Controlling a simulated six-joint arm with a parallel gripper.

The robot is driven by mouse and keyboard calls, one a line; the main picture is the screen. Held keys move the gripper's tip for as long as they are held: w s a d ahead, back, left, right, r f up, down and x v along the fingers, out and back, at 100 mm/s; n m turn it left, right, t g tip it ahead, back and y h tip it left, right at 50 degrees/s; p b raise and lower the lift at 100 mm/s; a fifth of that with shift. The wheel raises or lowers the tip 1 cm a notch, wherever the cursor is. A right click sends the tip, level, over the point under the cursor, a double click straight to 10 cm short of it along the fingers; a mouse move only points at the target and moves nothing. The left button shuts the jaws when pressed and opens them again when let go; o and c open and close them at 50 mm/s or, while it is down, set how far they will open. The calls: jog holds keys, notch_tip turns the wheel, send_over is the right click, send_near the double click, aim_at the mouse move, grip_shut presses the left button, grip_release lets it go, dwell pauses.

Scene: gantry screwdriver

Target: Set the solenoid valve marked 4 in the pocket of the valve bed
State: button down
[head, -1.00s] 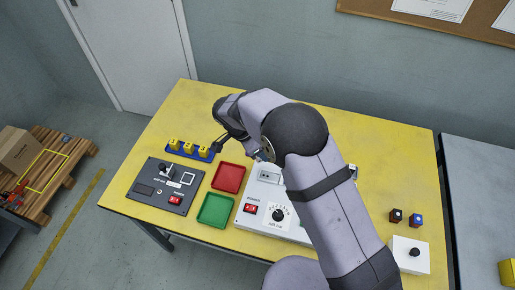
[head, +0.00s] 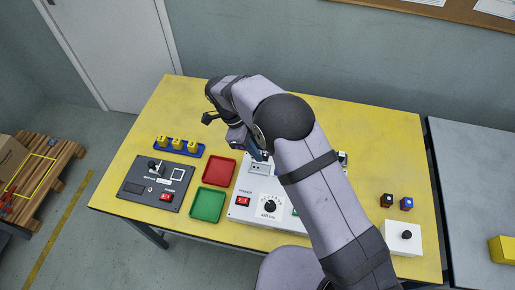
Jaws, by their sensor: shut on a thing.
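My gripper (head: 211,118) is in the air behind and to the right of a blue rack (head: 200,153). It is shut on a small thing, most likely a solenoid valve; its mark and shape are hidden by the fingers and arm. My arm covers much of this unit.
A red tray (head: 219,172) and a green tray (head: 207,205) lie between the white unit and a dark panel (head: 140,189) with a red switch. The back left tabletop is clear.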

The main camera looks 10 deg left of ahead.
jog(key=shift+f+b, duration=1.55)
jog(key=shift+f, duration=1)
jog(key=shift+f+b, duration=0.7)
jog(key=shift+b, duration=0.25)
dwell(0.7)
jog(key=c, duration=1.3)
grip_release()
jog(key=shift+c, duration=0.2)
jog(key=shift+r, duration=0.1)
jog(key=shift+r+p, duration=2.3)
jog(key=shift+r, duration=1.6)
